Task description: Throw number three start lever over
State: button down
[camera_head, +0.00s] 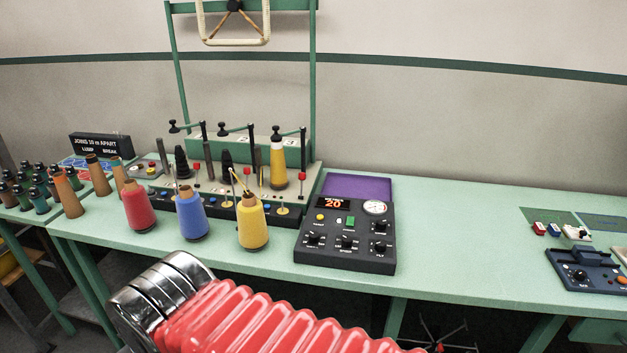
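The tufting machine stands at the back of the green bench, with a grey-green base (312,178). Three black ball-ended levers on dark posts rise along it: a left one (174,127), a middle one (222,132) and a right one (276,134). Each ball points left. I cannot read a number on any of them. Small red-knobbed sticks, one of them at the right (301,172), stand lower down. A yellow cone (278,165) sits on the machine below the right lever. My gripper is not in view; a red ribbed sleeve with chrome rings fills the lower front.
Red (138,207), blue (191,216) and yellow (252,225) cones stand before the machine. A dark control box (345,262) showing 20 is to their right. A green frame (314,90) rises behind.

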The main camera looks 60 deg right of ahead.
aim_at(302, 175)
jog(key=k, duration=0.95)
jog(key=z, duration=0.6)
jog(key=i, duration=1)
